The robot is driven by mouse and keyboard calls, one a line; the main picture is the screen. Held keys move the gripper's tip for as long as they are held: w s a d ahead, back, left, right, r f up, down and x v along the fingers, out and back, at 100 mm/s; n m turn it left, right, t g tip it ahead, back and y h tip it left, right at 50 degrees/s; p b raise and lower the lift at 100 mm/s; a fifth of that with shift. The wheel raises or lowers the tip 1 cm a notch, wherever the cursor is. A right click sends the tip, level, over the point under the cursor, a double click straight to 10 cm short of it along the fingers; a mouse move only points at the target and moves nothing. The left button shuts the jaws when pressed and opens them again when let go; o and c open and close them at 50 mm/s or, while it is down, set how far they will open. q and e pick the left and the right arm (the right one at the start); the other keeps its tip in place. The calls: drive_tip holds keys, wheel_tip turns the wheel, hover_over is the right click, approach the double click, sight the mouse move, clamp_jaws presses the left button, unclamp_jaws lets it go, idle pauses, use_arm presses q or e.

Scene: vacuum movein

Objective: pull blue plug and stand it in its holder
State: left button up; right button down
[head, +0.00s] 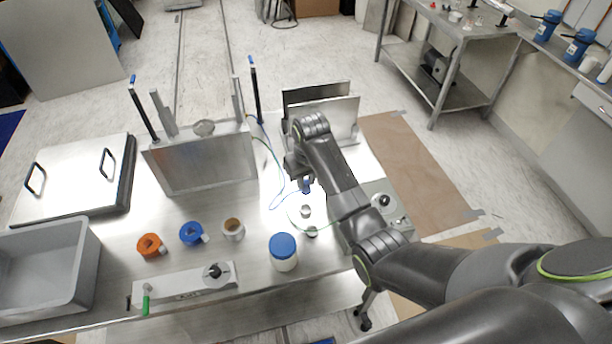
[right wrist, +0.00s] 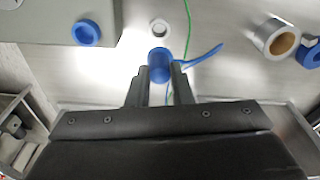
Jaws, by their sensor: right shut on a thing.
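The blue plug (right wrist: 160,65) with its blue cable (right wrist: 202,59) is between the two fingers of my right gripper (right wrist: 160,88), which is shut on it. In the head view my right gripper (head: 306,180) is partly hidden by its own arm, and the blue plug (head: 307,187) shows below it above the metal table. A small white ring (right wrist: 160,28) lies just beyond the plug; it also shows in the head view (head: 306,211). A blue ring (right wrist: 87,33) sits on a grey box. I cannot tell which is the holder. My left gripper is not in view.
A blue-lidded jar (head: 284,250) stands nearer the front. Orange (head: 150,246), blue (head: 190,233) and tan (head: 233,229) rolls stand to the left. An upright metal plate (head: 203,165) stands behind. A green cable (right wrist: 188,22) runs near the plug. A grey box with a black knob (head: 384,201) stands right.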

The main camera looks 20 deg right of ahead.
sight(307, 191)
drive_tip(key=shift+f+b, duration=1.25)
drive_tip(key=shift+f, duration=1.9)
drive_tip(key=shift+p, duration=0.45)
drive_tip(key=shift+f+p, duration=0.15)
drive_tip(key=shift+p, duration=0.2)
drive_tip(key=shift+f, duration=0.3)
drive_tip(key=shift+f, duration=0.35)
drive_tip(key=shift+f, duration=0.45)
